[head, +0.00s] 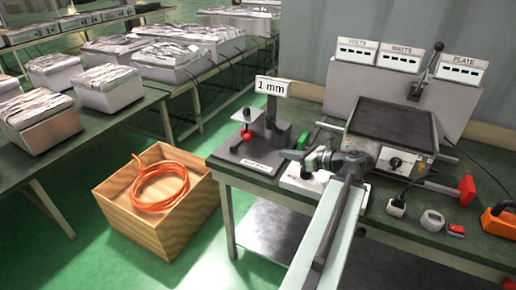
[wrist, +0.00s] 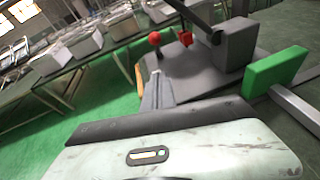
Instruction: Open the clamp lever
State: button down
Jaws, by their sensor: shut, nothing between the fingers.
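A lever with a black knob (head: 427,70) stands upright behind the hot plate (head: 390,132); I cannot tell for sure that it is the clamp lever. A small test stand (head: 277,125) with red parts and a grey post sits on a dark base at the bench's left end. My gripper (head: 288,155) reaches left, in front of this stand. In the wrist view my gripper (wrist: 156,75) is shut and empty, its fingers pointing towards the stand. A red ball (wrist: 154,38) and a red piece (wrist: 185,38) show beyond the fingertips, apart from them in the picture.
A green block (wrist: 275,72) stands right of the fingers in the wrist view. A red block (head: 467,188) is at the hot plate's right. A "1 mm" sign (head: 272,87) rises above the stand. A wooden box (head: 140,215) with orange cable stands on the floor left of the bench.

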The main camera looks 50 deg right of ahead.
jog(key=b, duration=0.3)
send_near(242, 141)
jog(key=f, duration=0.3)
jog(key=shift+s+d+f, duration=0.1)
jog(key=shift+d+f, duration=0.15)
jog(key=shift+f, duration=0.1)
jog(key=shift+w+r+p, duration=0.9)
jog(key=shift+w+r, duration=0.25)
jog(key=shift+w, duration=0.35)
